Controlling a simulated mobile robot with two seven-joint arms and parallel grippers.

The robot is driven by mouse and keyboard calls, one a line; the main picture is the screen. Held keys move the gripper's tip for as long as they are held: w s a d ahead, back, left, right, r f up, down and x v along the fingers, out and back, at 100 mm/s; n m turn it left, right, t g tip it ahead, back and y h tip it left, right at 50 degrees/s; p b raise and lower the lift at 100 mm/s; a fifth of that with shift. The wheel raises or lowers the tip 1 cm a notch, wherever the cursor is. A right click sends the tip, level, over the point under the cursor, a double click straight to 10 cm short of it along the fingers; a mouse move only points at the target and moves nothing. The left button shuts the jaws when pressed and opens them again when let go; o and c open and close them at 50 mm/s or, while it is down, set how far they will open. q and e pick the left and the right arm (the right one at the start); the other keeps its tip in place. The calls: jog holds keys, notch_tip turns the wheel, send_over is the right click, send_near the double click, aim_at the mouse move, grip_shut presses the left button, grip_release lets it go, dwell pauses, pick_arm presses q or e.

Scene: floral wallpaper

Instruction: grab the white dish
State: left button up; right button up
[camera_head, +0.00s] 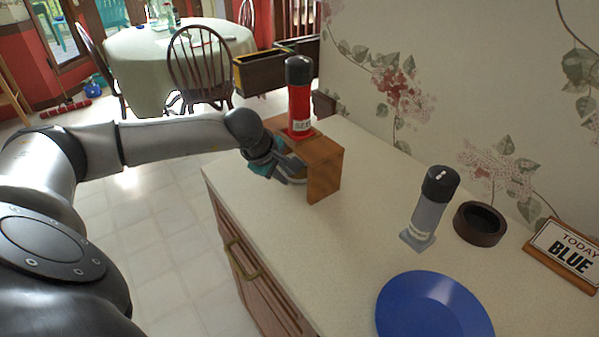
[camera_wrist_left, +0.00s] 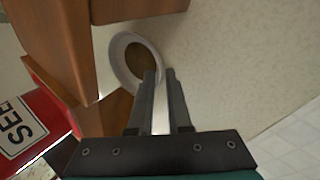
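The white dish shows in the left wrist view as a pale round rim (camera_wrist_left: 117,72) with a brown inside. It sits on the counter, close under a wooden stand. In the head view it is mostly hidden behind my gripper and the stand. My left gripper (camera_wrist_left: 160,75) is down at the dish, its fingertips at the near right part of the rim. The fingers are close together with a narrow gap. I cannot tell whether they press on the rim. In the head view the left gripper (camera_head: 290,172) is beside the stand. My right gripper is not in view.
The wooden stand (camera_head: 325,175) carries a red dark-capped bottle (camera_head: 299,105), close to my gripper. A grey bottle (camera_head: 428,212), brown bowl (camera_head: 466,234), blue plate (camera_head: 432,308) and sign (camera_head: 567,250) are farther right. The counter's middle is clear. A floral wall bounds the back.

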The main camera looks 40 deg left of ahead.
pick_arm(q)
jog(key=shift+w+f, duration=0.35)
jog(key=shift+f, duration=0.2)
jog(key=shift+c, duration=0.3)
grip_shut()
